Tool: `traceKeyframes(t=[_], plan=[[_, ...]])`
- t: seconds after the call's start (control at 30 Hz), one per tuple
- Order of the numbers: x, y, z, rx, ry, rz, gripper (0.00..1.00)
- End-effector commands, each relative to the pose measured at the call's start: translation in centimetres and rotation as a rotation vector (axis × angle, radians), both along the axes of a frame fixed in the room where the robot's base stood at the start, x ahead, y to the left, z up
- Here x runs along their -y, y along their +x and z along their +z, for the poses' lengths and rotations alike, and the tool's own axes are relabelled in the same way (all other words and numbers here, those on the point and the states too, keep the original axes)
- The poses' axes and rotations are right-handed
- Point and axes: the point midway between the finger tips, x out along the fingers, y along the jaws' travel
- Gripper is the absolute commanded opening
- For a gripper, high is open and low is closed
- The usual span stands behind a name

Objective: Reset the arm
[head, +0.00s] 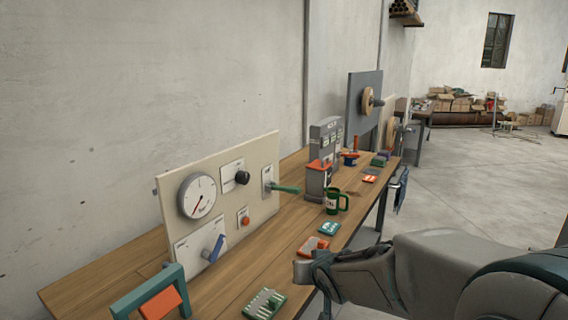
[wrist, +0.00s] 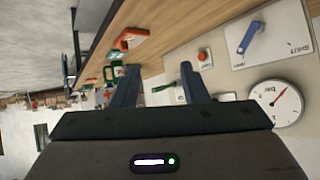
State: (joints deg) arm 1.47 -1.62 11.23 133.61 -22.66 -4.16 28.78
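My gripper (head: 308,271) is at the left end of my arm, which reaches in from the lower right in the head view. It appears near the front edge of the wooden workbench (head: 130,278). In the wrist view my gripper (wrist: 160,75) has its two dark fingers spread apart, with nothing held between them. The cream control panel (head: 262,153) stands on the bench beyond it. The panel carries a round gauge (head: 197,196), a blue lever (head: 214,247), a red button (head: 245,221) and a green-handled lever (head: 285,189).
A green mug (head: 331,203) and a grey-orange machine (head: 325,140) stand farther along the bench. Orange (head: 313,246) and green (head: 264,304) items lie near its front edge. A teal-orange frame (head: 150,296) stands at lower left. Open floor (head: 470,190) lies to the right.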

Motion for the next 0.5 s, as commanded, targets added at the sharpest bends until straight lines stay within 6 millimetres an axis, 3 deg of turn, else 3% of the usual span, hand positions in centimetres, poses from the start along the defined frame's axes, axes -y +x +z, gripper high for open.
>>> traceKeyframes(t=[0.1,0.2,0.4,0.5], plan=[[3.9,-4.3,-0.2,-0.118,-0.098,-0.089,0.40],[6.5,-8.6,-0.6,-0.240,-0.148,-0.140,0.40],[8.6,-17.2,-1.6,-0.482,-0.161,-0.154,0.40],[8.7,-20.3,-1.9,-0.568,-0.146,-0.135,0.40]])
